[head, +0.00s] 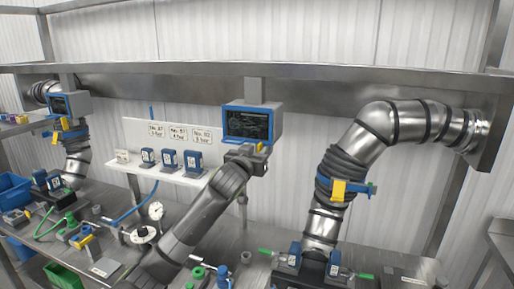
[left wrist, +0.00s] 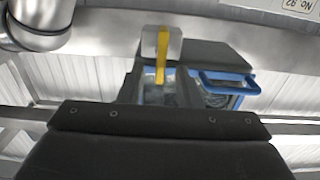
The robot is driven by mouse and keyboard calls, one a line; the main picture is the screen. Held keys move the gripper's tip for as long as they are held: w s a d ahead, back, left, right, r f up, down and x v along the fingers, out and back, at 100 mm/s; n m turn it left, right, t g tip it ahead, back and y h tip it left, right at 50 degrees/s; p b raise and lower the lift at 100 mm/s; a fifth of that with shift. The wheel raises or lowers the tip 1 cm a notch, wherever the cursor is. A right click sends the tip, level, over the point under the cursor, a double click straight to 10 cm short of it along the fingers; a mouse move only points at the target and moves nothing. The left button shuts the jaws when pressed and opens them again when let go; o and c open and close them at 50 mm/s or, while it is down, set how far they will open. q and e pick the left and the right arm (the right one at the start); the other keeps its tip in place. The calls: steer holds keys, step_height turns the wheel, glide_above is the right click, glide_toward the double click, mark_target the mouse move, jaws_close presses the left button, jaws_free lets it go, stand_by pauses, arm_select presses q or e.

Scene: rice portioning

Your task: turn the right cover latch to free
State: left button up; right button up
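The right cover has a blue-framed dark window (head: 248,123) on a grey box, which hangs below the long metal beam. A small yellow-marked latch (head: 260,147) shows under its lower right side. In the left wrist view the latch is a pale grey block with a yellow stripe (left wrist: 160,60), and the blue frame (left wrist: 228,82) is beside it on the right. My left gripper (head: 248,158) is right at the latch, below the box. Its fingers are partly hidden, so contact and finger opening cannot be told. My right gripper is not in view.
A similar blue-framed box (head: 70,104) hangs at the far left. A large metal duct (head: 375,125) with a yellow-and-blue clamp stands to the right. Blue devices (head: 170,160) stand on a white shelf behind my arm. A gauge (head: 156,210) and fittings crowd the bench below.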

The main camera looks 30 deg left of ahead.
arm_select(q)
steer(key=shift+w+a, duration=0.1)
steer(key=shift+w, duration=0.2)
jaws_close()
